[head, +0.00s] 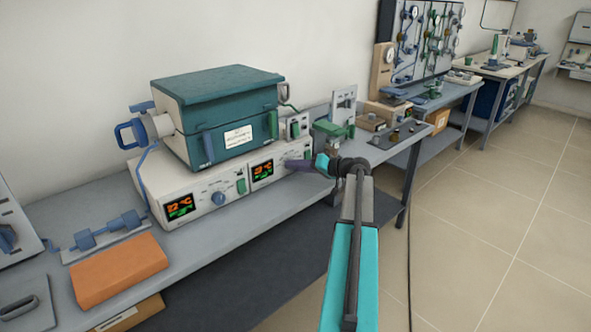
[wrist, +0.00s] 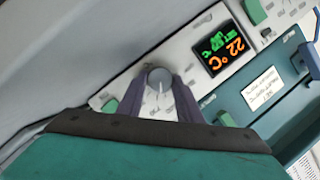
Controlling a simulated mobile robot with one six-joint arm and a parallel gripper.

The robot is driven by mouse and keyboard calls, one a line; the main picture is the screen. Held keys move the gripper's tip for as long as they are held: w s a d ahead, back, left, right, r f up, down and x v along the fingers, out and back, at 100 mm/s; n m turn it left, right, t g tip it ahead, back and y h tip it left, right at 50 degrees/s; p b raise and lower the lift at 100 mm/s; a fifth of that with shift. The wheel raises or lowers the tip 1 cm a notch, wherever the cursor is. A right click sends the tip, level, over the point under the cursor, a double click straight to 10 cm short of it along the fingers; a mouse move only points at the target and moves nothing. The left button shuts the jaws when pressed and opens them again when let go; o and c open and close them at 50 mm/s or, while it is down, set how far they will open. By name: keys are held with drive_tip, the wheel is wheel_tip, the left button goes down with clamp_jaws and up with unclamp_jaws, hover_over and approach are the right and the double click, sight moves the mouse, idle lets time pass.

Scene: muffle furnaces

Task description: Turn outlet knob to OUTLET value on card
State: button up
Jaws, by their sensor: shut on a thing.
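A grey round knob (wrist: 159,80) with a white pointer line sits on the white control panel, in the middle of the wrist view. My gripper (wrist: 157,92) has its dark purple fingers on either side of this knob and is shut on it. In the head view my gripper (head: 290,164) reaches the right part of the controller front, beside the right display (head: 262,170), and hides the knob. A white card (head: 238,134) is on the teal furnace front; it also shows in the wrist view (wrist: 263,88). Its writing is too small to read.
A second, blue knob (head: 218,198) sits right of the left display (head: 180,206). The teal-lidded furnace (head: 216,82) stands on the controller. An orange block (head: 118,270) lies on the bench at front left. Open floor (head: 470,240) is at right.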

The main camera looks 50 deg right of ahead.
drive_tip(key=shift+m+t+y, duration=0.3)
drive_tip(key=shift+m+y, duration=0.2)
drive_tip(key=shift+m, duration=0.3)
drive_tip(key=o, duration=1)
drive_tip(key=shift+o, duration=0.2)
drive_tip(key=v, duration=1.3)
drive_tip(key=shift+s, duration=0.35)
drive_tip(key=shift+s+d, duration=0.1)
